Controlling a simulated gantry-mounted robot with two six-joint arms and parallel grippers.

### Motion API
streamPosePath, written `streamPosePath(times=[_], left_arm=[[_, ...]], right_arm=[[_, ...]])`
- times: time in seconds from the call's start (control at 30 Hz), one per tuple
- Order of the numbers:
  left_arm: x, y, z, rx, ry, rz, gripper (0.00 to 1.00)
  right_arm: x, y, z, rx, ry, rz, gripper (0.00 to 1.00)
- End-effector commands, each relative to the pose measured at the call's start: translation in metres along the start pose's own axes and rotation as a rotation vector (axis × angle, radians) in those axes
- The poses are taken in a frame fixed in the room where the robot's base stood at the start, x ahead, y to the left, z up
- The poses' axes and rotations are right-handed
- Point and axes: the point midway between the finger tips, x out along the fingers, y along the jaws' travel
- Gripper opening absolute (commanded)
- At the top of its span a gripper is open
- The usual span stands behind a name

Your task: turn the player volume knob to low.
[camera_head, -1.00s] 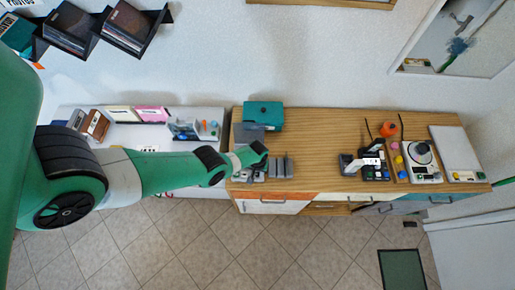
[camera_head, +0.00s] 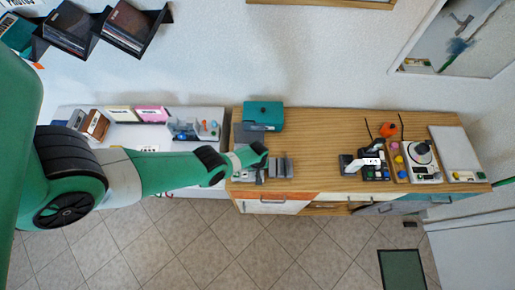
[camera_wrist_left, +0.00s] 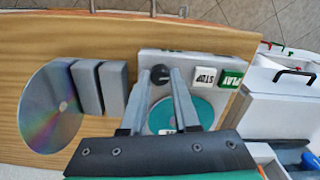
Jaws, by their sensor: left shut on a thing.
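The player (camera_wrist_left: 205,65) is a pale box with a teal disc (camera_wrist_left: 182,115), a white STOP button (camera_wrist_left: 203,75), a green PLAY button (camera_wrist_left: 233,72) and a small black round knob (camera_wrist_left: 160,72). My left gripper (camera_wrist_left: 160,78) has its two grey fingers on either side of the knob, shut on it. The knob's pointer mark is too small to read. In the head view my left gripper (camera_head: 262,152) is over the left end of the wooden counter and hides much of the player. My right gripper is not in view.
Grey speakers (camera_wrist_left: 99,87) stand beside the player, with a shiny loose disc (camera_wrist_left: 48,110) past them. A teal box (camera_head: 263,113) is at the counter's back. A turntable (camera_head: 421,158) and other devices are at the right. The wooden counter's (camera_head: 315,140) middle is clear.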

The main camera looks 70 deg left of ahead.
Motion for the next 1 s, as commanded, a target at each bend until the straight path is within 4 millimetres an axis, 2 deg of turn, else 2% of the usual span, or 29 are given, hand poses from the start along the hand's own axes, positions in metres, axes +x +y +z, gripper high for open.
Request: streamPosePath(times=[0.13, 0.17, 0.3, 0.67, 0.77, 1.0], left_arm=[[0.001, 0.000, 0.000, 0.001, 0.000, 0.000, 0.00], [0.001, 0.000, 0.000, 0.001, 0.000, 0.000, 0.33], [0.000, 0.000, 0.000, 0.001, 0.000, 0.000, 0.58], [-0.005, 0.000, 0.000, 0.002, 0.000, 0.000, 0.59], [-0.017, 0.000, 0.000, 0.002, 0.000, 0.000, 0.59], [-0.062, 0.001, 0.000, 0.003, 0.000, 0.000, 0.59]], right_arm=[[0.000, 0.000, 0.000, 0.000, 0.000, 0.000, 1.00], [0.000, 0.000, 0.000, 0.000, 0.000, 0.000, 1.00], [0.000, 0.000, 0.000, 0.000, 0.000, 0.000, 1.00], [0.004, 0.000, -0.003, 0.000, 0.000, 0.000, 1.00], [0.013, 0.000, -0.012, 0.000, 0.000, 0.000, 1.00], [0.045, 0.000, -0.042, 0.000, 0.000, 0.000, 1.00]])
